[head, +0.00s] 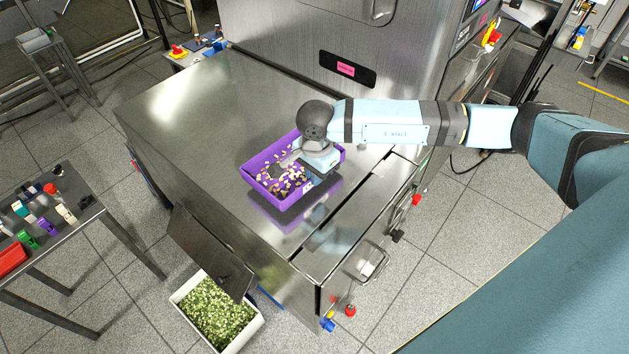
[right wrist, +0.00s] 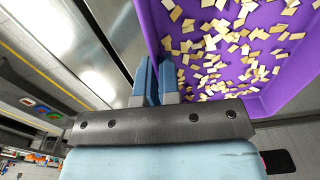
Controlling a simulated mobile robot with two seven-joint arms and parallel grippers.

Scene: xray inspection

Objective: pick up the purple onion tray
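The purple onion tray (head: 258,190) is on or just above the steel table top in the head view, with pale chopped pieces inside and a purple reflection below it. My right gripper (head: 308,183) reaches over it from the right and hides part of its near right side. In the right wrist view the blue fingers (right wrist: 160,80) are close together, with the tray's purple wall (right wrist: 147,25) running down between them. They look shut on that wall. I cannot tell whether the tray touches the table. My left gripper is not in view.
The steel table top (head: 185,110) is clear left of the tray. A large steel machine (head: 270,35) stands behind it. A white bin of green pieces (head: 254,329) is on the floor below the front. A side table (head: 95,215) with small coloured items stands at left.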

